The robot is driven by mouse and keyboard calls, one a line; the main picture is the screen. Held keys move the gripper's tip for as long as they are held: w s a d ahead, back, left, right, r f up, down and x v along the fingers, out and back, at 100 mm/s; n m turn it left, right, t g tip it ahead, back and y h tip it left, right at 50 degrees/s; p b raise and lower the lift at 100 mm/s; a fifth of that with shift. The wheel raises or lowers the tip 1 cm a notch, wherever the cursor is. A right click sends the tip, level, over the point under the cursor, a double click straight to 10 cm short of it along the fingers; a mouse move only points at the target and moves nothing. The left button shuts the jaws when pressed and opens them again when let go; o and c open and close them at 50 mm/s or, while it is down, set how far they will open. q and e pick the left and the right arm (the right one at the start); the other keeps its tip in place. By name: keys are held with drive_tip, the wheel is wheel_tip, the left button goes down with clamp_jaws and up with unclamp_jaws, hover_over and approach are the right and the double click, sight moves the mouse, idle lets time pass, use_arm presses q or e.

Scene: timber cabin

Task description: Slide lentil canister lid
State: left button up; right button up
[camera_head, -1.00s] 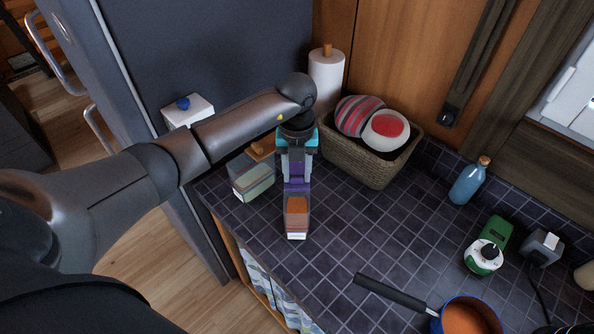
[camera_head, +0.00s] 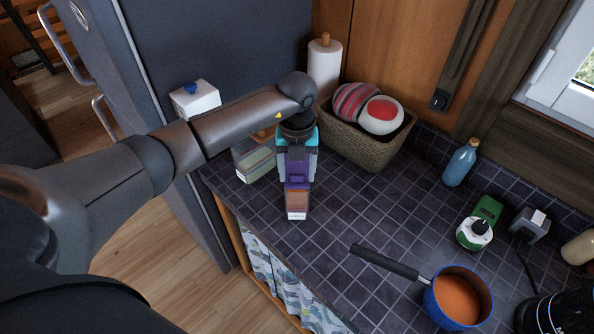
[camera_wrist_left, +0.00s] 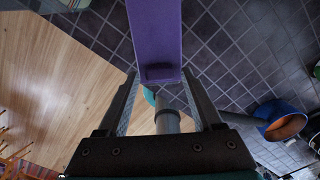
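The lentil canister (camera_head: 297,203) stands near the front edge of the dark tiled counter. It is a narrow box with reddish-brown contents and a pale label low on its front. Its purple lid (camera_head: 297,170) shows above it, partly hidden by my left gripper (camera_head: 297,158). In the left wrist view the purple lid (camera_wrist_left: 155,35) runs up from between my fingers, with a raised ridge (camera_wrist_left: 160,73) near its end. My left gripper (camera_wrist_left: 160,80) has its fingers apart on either side of that end; firm contact is not visible. My right gripper is not in view.
A second box (camera_head: 254,160) with greenish contents stands close left of the canister. A wicker basket (camera_head: 365,150) and a paper roll (camera_head: 325,68) are behind. A blue pot (camera_head: 436,312) with a black handle lies right. Counter between is clear.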

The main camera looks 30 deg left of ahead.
use_arm(q)
drive_tip(key=shift+o, duration=0.3)
drive_tip(key=shift+r, duration=0.4)
wheel_tip(320, 180, up, 14)
drive_tip(key=b, duration=0.1)
drive_tip(key=shift+r+b, duration=0.2)
drive_tip(key=shift+b, duration=0.1)
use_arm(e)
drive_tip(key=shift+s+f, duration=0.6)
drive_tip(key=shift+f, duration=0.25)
